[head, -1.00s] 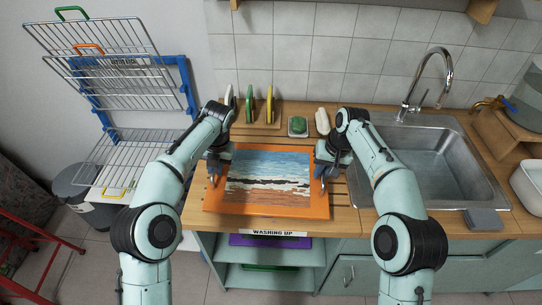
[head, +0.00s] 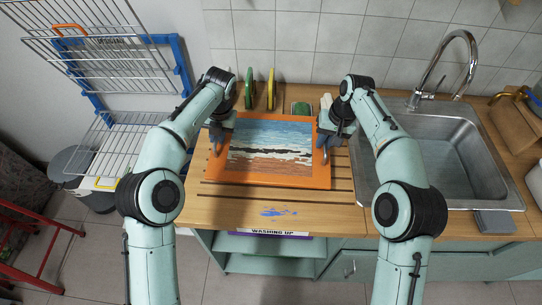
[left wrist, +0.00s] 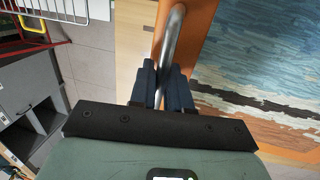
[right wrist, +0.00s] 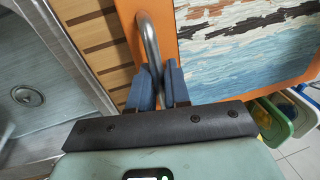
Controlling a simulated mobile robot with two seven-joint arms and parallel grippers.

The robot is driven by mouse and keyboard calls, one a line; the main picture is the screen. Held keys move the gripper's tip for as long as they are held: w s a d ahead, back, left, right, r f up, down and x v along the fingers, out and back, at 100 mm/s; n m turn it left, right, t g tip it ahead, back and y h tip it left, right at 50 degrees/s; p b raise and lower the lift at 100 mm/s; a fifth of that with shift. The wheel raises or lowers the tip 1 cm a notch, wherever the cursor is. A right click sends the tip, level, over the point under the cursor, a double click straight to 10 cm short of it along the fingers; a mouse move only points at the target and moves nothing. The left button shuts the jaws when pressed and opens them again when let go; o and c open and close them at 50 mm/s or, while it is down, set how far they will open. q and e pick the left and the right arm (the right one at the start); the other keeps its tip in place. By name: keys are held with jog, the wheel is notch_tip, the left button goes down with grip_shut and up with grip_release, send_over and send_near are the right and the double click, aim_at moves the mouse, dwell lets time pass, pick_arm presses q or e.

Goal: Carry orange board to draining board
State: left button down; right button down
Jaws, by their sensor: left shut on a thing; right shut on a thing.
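The orange board (head: 270,182) has a painted blue, white and brown picture on it and a metal handle on each side. My left gripper (head: 217,142) is shut on its left handle, seen in the left wrist view (left wrist: 172,45). My right gripper (head: 325,142) is shut on its right handle, seen in the right wrist view (right wrist: 150,42). The board looks level, above the slatted draining board (head: 225,192), whose grooves show in front and to the right. I cannot tell whether it touches the wood.
The steel sink (head: 450,165) with its tap is to the right. A wire rack (head: 120,60) with blue frame stands at left. Green and yellow upright discs (head: 271,88) and a green sponge (head: 301,107) are behind the board. A blue paint smear (head: 280,212) lies on bare counter in front.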

pick_arm(q)
jog(key=shift+w+f, duration=0.1)
pick_arm(e)
jog(key=shift+w, duration=0.1)
